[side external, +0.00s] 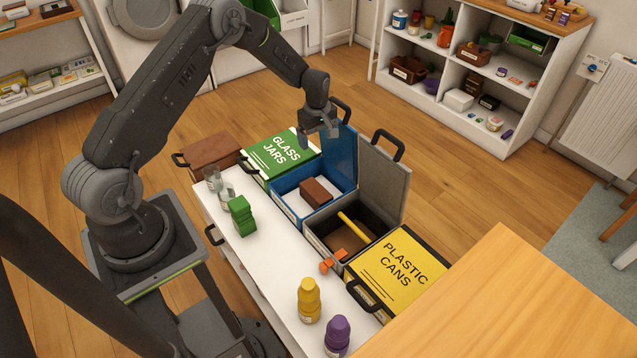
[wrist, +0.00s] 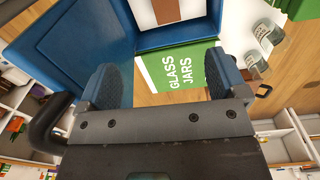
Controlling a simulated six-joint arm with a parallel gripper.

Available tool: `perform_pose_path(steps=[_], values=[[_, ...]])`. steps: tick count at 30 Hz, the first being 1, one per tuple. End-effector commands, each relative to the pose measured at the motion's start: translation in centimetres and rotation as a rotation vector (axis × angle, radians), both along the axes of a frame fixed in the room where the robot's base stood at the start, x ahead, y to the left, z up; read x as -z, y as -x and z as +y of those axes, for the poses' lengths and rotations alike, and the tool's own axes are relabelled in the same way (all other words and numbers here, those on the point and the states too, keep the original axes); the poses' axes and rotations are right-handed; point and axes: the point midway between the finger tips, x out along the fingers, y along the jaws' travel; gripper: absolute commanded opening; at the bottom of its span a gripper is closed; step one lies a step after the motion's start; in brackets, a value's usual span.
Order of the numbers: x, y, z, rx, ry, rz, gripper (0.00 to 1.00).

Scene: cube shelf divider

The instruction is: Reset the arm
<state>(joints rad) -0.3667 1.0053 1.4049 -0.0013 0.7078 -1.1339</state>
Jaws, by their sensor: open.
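My gripper (side external: 319,138) is open and empty, raised above the back of the blue bin and the right edge of the green GLASS JARS lid. In the wrist view, my gripper (wrist: 164,78) has its two fingers wide apart with nothing between them. The blue bin (side external: 283,203) has its lid (side external: 340,160) standing open and a brown block (side external: 316,191) inside. The green GLASS JARS lid (side external: 272,158) is closed; it also shows past my fingers in the wrist view (wrist: 160,72).
A grey bin (side external: 322,238) stands open with a yellow stick (side external: 356,224) inside. The yellow PLASTIC CANS lid (side external: 410,280) is closed. Glass jars (side external: 220,188), a green item (side external: 242,217), orange pieces (side external: 333,262), a yellow bottle (side external: 309,300) and a purple bottle (side external: 337,336) stand on the white top.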

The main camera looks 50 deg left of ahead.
Motion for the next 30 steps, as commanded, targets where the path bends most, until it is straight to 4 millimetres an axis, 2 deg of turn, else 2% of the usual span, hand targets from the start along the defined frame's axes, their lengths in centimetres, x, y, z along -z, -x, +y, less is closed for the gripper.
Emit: perform_pose_path(steps=[1, 3, 8, 12, 15, 18, 22, 27, 30], values=[[-2.5, -0.2, -0.7, 0.045, -0.01, -0.021, 0.91], [-5.9, 0.0, -1.9, 0.124, -0.022, -0.045, 0.91], [-13.6, 1.8, -5.0, 0.322, -0.052, -0.097, 0.91], [-19.5, 4.5, -7.8, 0.494, -0.085, -0.142, 0.91], [-23.0, 7.0, -9.8, 0.616, -0.112, -0.172, 0.91], [-26.1, 9.9, -11.7, 0.738, -0.141, -0.203, 0.91], [-29.1, 14.0, -13.9, 0.893, -0.183, -0.243, 0.91], [-31.6, 19.9, -16.3, 1.095, -0.244, -0.291, 0.91], [-32.2, 23.3, -17.4, 1.211, -0.282, -0.318, 0.91]])
